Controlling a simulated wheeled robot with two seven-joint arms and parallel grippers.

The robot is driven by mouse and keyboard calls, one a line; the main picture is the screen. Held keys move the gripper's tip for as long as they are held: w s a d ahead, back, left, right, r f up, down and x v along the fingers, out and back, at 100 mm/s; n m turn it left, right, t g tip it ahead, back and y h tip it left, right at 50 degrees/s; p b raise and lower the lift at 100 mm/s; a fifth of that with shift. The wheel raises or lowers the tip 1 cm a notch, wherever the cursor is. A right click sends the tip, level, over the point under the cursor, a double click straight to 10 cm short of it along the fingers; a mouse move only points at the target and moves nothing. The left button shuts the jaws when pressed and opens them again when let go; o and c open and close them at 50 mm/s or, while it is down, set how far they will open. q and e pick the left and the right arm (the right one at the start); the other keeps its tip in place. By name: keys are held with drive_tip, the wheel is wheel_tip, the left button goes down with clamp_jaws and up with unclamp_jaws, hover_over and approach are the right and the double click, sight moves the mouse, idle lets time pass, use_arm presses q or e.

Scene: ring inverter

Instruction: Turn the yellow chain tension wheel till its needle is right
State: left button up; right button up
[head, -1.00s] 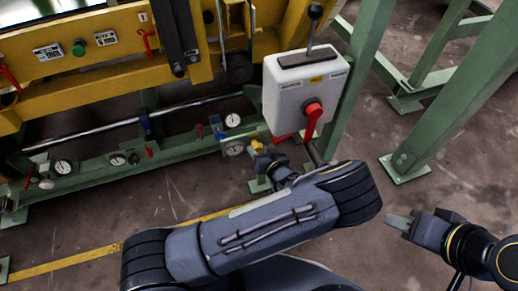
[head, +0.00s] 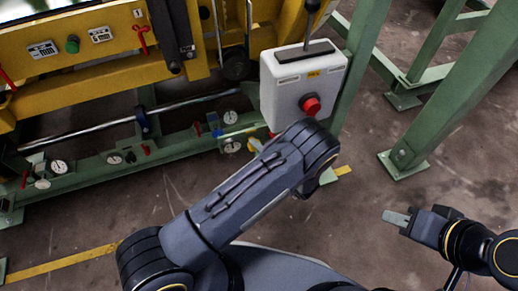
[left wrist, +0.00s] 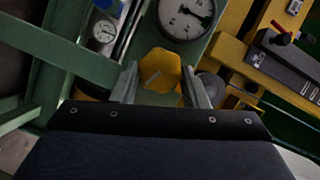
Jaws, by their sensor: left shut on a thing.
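In the left wrist view the yellow wheel (left wrist: 157,66) is a small lobed knob with a pale mark on its face. My left gripper (left wrist: 160,74) has one finger on each side of it and is shut on it. A round white dial with a dark needle (left wrist: 187,15) is just above the wheel; its upper part is cut off. In the head view my left forearm hides most of this gripper and the wheel. My right gripper (head: 397,218) hangs over bare floor at the right, away from the machine; its finger gap is not clear.
A white box with a red knob (head: 311,105) and a top lever stands just above my left wrist. Several small gauges (head: 59,167) line the green beam (head: 105,172). A green post foot (head: 402,165) stands at the right. The floor between is clear.

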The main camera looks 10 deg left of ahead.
use_arm(q)
drive_tip(key=shift+f+m, duration=0.1)
drive_tip(key=shift+m, duration=0.3)
idle(0.3)
drive_tip(key=o, duration=1)
drive_tip(key=shift+c, duration=0.2)
drive_tip(key=f+p+v, duration=0.1)
drive_tip(key=v, duration=0.6)
drive_tip(key=shift+s+d+r, duration=0.2)
drive_tip(key=shift+d+r, duration=0.15)
drive_tip(key=shift+r, duration=0.15)
